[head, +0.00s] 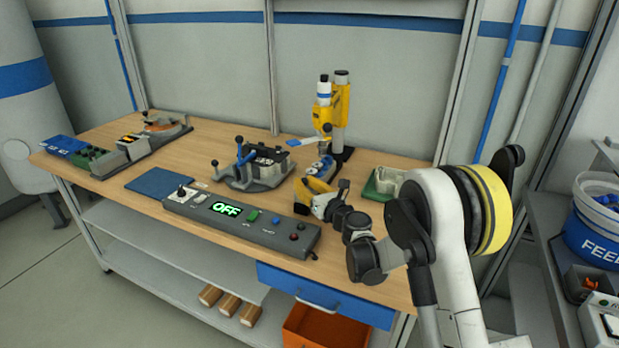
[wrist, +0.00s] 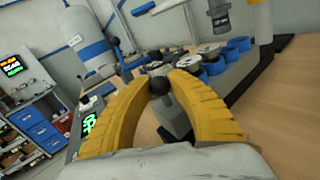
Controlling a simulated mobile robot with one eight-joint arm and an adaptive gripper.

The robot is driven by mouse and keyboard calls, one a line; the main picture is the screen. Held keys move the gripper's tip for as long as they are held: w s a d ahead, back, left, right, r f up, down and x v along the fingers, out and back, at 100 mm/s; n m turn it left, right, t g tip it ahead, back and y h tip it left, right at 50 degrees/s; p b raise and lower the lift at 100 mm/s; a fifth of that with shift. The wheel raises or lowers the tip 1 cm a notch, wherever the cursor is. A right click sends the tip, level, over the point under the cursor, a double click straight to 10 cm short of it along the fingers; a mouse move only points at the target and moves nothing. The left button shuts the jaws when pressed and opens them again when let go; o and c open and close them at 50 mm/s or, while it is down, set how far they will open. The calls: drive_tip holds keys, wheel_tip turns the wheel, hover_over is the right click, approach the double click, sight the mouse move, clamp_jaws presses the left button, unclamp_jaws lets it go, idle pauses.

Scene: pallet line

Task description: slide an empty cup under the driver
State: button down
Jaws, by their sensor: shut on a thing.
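The yellow driver (head: 340,102) stands upright at the back of the bench; its dark lower end (wrist: 220,17) hangs over a row of cups in the wrist view. The grey slide (head: 325,165) under it carries several blue cups (wrist: 239,44). Some nearer cups hold pale discs (wrist: 208,49); I cannot tell whether the cup under the driver is empty. My gripper (wrist: 160,84) has its yellow fingers shut on a black ball knob (wrist: 159,87) at the near end of the slide. In the head view the fingers hide the knob.
A control panel (head: 240,222) reading OFF lies along the front edge. A clamp fixture (head: 252,167) stands left of the driver, and a green tray (head: 384,183) right of it. A blue mat (head: 160,182) lies farther left. Bare wood shows right of the slide.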

drive_tip(key=shift+s, duration=0.1)
drive_tip(key=c, duration=1.5)
unclamp_jaws()
drive_tip(key=v, duration=1.2)
